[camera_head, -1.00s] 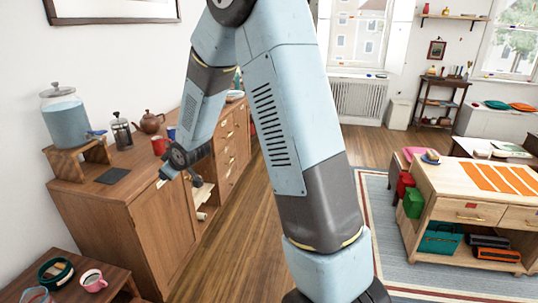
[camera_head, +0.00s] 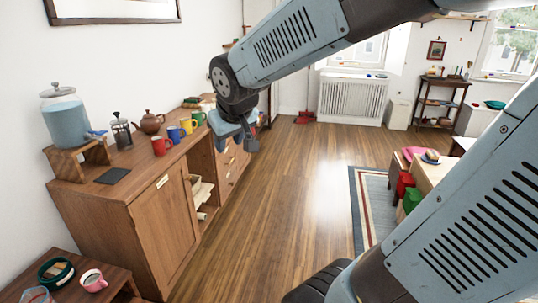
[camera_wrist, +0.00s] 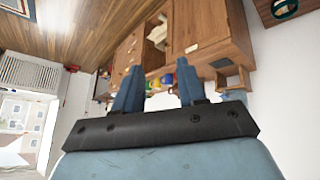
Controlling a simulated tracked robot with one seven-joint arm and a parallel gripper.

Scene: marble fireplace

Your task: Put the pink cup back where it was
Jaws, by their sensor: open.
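I cannot make out the cup in the wrist view. My gripper (camera_head: 244,140) hangs well away from it, up and to the right, in front of the wooden sideboard (camera_head: 160,215). In the wrist view my gripper's fingers (camera_wrist: 158,82) are apart with nothing between them.
A dark green round item (camera_head: 56,271) stands beside the pink cup. The sideboard carries a water dispenser (camera_head: 66,120), a French press (camera_head: 121,131), a brown teapot (camera_head: 150,122), a black mat (camera_head: 112,176) and several mugs, including a red one (camera_head: 161,145). Wooden floor (camera_head: 290,185) is clear.

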